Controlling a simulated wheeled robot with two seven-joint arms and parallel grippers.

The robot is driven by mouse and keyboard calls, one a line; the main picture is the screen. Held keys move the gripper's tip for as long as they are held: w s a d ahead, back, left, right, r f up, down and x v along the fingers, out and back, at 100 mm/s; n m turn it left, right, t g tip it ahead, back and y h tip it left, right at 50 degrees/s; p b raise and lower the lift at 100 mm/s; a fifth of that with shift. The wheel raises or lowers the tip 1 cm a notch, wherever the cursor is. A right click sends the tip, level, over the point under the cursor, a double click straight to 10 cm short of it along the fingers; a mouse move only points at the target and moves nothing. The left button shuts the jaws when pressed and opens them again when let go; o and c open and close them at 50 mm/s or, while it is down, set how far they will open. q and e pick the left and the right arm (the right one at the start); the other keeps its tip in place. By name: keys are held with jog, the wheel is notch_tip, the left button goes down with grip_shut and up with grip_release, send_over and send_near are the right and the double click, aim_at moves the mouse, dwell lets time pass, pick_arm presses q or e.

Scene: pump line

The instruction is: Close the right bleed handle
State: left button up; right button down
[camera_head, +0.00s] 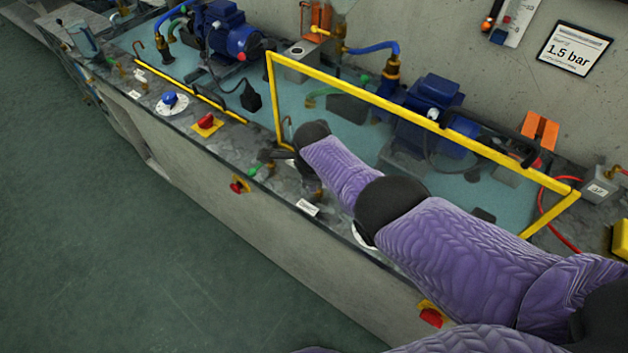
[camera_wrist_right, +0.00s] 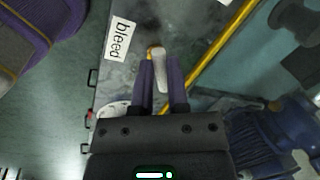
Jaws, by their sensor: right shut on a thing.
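The right bleed handle (camera_wrist_right: 160,69) is a pale, slim lever with a brass-coloured end in the right wrist view. It lies between the two purple fingers of my right gripper (camera_wrist_right: 162,84), which are shut on it. A white label reading "bleed" (camera_wrist_right: 119,37) lies to the left of the fingertips. In the head view my right arm reaches in from the lower right, and the dark gripper (camera_head: 284,158) is over the bench's front strip. The arm and gripper hide the handle there. A white label (camera_head: 307,207) shows just in front. My left gripper is not in view.
A yellow guard frame (camera_head: 420,118) stands behind the gripper, with a blue pump (camera_head: 430,100) beyond it. Green-tipped fitting (camera_head: 252,171), red knob (camera_head: 206,121) and blue-knobbed dial (camera_head: 170,101) sit along the front strip to the left. The floor in front is clear.

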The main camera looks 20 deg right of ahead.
jog(key=m, duration=0.1)
jog(key=m+b, duration=0.1)
jog(key=m, duration=0.1)
jog(key=shift+w+f+m+h, duration=0.15)
jog(key=shift+w+m+h, duration=0.05)
jog(key=shift+m+h, duration=0.1)
jog(key=shift+w+d+m+g+b, duration=0.1)
jog(key=shift+m+g+b, duration=0.2)
jog(key=shift+m+b, duration=0.8)
jog(key=shift+m, duration=0.5)
jog(key=c, duration=0.6)
grip_release()
jog(key=r+p, duration=0.2)
jog(key=r, duration=0.1)
jog(key=a+r+p, duration=0.1)
jog(key=r+p, duration=0.2)
jog(key=s+r+p, duration=0.1)
jog(key=r+p, duration=0.2)
jog(key=r, duration=0.1)
jog(key=shift+a, duration=0.25)
